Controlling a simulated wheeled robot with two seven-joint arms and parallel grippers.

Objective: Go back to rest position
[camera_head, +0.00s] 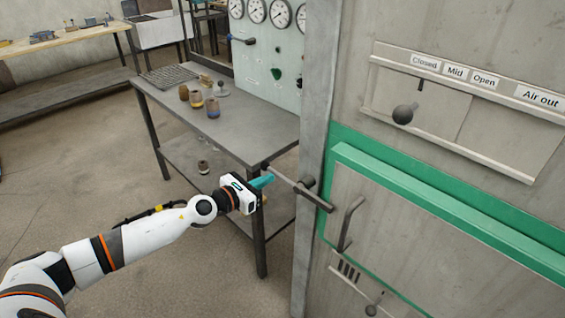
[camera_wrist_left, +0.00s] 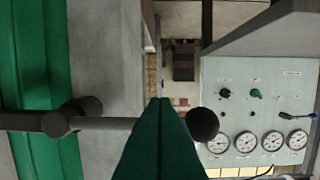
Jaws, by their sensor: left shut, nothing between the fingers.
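My left arm reaches in from the lower left in the head view. My left gripper (camera_head: 265,180) has teal fingers, pressed together with nothing between them. In the left wrist view the shut fingers (camera_wrist_left: 160,105) point up from the bottom edge. The fingertips are beside a grey metal handle rod (camera_head: 295,185) on the furnace's left edge. In the wrist view the rod (camera_wrist_left: 110,123) runs behind the fingers to a dark ball knob (camera_wrist_left: 203,124). I cannot tell whether the fingers touch the rod. My right gripper is not in view.
The grey furnace with a green door frame (camera_head: 430,205) fills the right. A metal table (camera_head: 225,125) with several small jars stands behind the gripper, a gauge panel (camera_head: 265,60) at its back. A wooden bench (camera_head: 70,38) is far left.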

